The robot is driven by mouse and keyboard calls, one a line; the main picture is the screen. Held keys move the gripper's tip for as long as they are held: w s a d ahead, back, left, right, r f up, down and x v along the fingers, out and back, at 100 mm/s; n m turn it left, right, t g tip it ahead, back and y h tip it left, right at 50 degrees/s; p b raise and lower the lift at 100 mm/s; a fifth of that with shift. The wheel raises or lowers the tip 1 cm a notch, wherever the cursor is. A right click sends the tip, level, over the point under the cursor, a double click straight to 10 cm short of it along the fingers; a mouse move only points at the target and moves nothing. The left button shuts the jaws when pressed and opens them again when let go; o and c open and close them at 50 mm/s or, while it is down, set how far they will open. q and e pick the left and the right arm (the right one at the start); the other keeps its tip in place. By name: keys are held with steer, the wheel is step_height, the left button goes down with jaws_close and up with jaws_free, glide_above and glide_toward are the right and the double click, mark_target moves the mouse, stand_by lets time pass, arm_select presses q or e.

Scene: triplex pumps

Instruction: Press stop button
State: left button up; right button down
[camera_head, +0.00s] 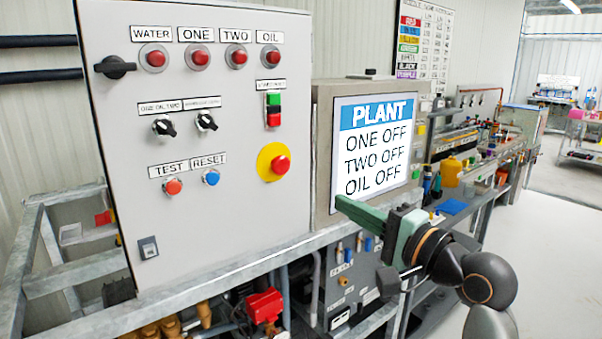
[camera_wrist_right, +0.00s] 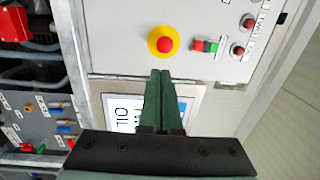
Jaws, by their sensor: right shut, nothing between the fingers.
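A grey control panel (camera_head: 225,110) carries a red mushroom button (camera_head: 280,164) on a yellow disc at its lower right. Above it is a block with a green button (camera_head: 273,99) over a red button (camera_head: 273,119); the label above is too small to read. In the right wrist view, the mushroom button (camera_wrist_right: 165,45) lies just beyond my fingertips, with the green and red block (camera_wrist_right: 205,46) to its right. My right gripper (camera_head: 340,203) is shut and empty, to the right of the panel in front of the screen's lower part. It appears apart from the buttons. My left gripper is not in view.
The screen (camera_head: 376,145) reads PLANT, ONE OFF, TWO OFF, OIL OFF. Red lamps, black knobs and TEST and RESET buttons (camera_head: 211,177) fill the panel. A metal frame rail (camera_head: 200,280) runs below. The floor at right is clear.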

mark_target(284, 167)
steer(key=shift+s+r, duration=0.1)
steer(key=shift+r, duration=0.4)
steer(key=p+x, duration=0.2)
steer(key=x, duration=1.2)
